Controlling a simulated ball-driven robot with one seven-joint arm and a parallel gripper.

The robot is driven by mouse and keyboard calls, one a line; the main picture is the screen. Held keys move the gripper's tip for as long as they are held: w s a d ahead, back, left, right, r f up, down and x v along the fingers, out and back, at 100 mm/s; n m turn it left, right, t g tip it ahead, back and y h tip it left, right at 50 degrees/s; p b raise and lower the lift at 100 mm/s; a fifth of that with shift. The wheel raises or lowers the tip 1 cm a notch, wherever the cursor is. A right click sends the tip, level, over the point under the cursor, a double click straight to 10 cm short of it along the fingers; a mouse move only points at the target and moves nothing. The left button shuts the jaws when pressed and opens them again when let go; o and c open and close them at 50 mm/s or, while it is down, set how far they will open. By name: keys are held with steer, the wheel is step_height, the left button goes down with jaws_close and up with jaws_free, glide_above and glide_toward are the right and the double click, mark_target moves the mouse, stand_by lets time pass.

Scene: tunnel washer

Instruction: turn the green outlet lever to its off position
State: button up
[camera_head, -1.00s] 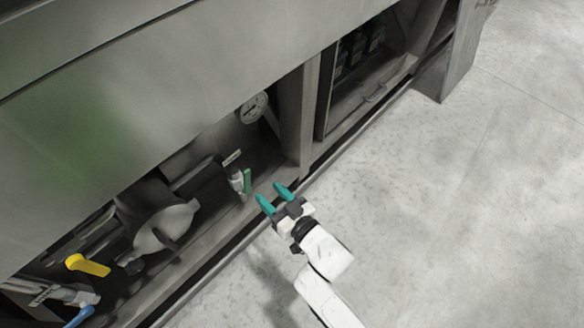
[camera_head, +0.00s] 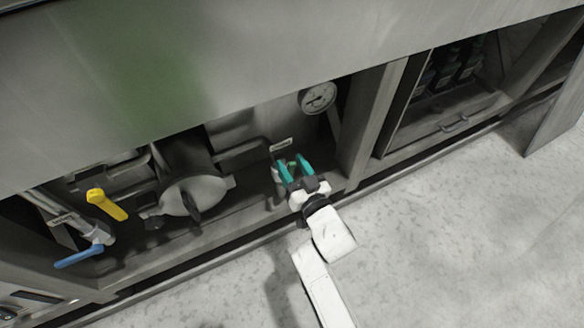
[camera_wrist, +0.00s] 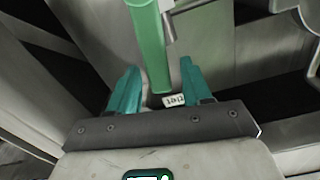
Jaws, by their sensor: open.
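The green outlet lever (camera_wrist: 149,45) shows large in the wrist view, running from the top edge down into the gap between my fingers. A metal valve body (camera_wrist: 167,22) is beside its upper part. A small white label (camera_wrist: 174,100) shows past the lever's lower end. My gripper (camera_wrist: 155,88) is open, with one teal finger on each side of the lever and visible gaps to it. In the head view my gripper (camera_head: 296,166) is at the outlet valve, and only a bit of the green lever (camera_head: 292,166) shows between the fingers.
A yellow lever (camera_head: 107,204) and a blue lever (camera_head: 79,256) are at the left. A round pump-like housing (camera_head: 197,194) stands between them and my gripper. A pressure gauge (camera_head: 318,97) is above right, near a metal post (camera_head: 368,125). The floor (camera_head: 440,240) in front is clear.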

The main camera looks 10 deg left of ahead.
steer(key=shift+w+a, duration=0.2)
steer(key=shift+c, duration=0.5)
jaws_close()
